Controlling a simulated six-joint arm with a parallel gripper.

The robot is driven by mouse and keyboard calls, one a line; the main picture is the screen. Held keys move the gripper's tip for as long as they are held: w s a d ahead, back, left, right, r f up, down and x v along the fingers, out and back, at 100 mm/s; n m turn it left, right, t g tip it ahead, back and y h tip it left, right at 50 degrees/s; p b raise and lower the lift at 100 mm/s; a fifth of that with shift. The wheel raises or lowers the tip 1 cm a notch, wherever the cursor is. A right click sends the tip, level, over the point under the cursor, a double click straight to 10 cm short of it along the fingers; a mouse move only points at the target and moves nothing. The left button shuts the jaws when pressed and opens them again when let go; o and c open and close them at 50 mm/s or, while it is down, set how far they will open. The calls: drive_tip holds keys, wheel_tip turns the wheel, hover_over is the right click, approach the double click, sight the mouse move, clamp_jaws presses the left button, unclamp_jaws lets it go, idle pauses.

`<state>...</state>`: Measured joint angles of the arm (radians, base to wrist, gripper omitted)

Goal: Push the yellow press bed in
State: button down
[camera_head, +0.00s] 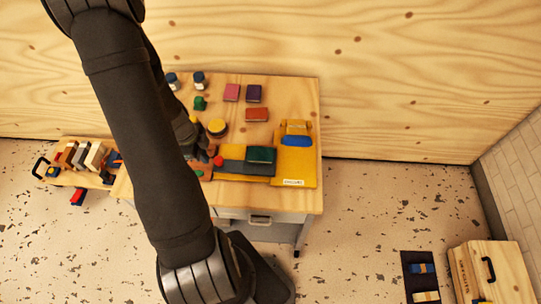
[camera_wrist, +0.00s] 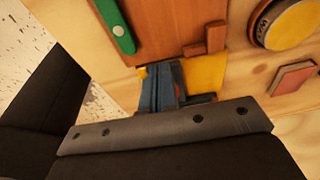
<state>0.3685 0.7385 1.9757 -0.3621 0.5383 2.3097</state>
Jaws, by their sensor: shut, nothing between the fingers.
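The yellow press (camera_head: 297,170) stands at the right of the table in the head view, with a blue part across it. A dark grey bed section carrying a dark green block (camera_head: 261,155) reaches left from it, with a yellow strip (camera_head: 240,178) along its front. My gripper (camera_head: 205,152) is shut and empty, low over the table left of the bed. My arm partly hides it, and I cannot tell whether it touches the bed. A yellow patch (camera_wrist: 204,72) shows beyond the gripper's body in the wrist view; I cannot tell which part it is.
A round yellow tin (camera_head: 217,127) sits behind the bed and also shows in the wrist view (camera_wrist: 292,22). Pink (camera_head: 232,92), purple (camera_head: 254,93) and orange (camera_head: 257,115) blocks lie farther back. Small jars stand at the back left.

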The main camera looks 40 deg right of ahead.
idle(0.5)
drive_tip(key=shift+s+d, duration=4.5)
drive_tip(key=shift+w+a, duration=0.75)
wheel_tip(320, 180, up, 8)
wheel_tip(320, 180, down, 8)
drive_tip(key=shift+r, duration=0.2)
drive_tip(key=shift+s+d+f, duration=0.1)
drive_tip(key=shift+f, duration=0.15)
drive_tip(key=shift+s+d, duration=0.25)
drive_tip(key=shift+d, duration=0.05)
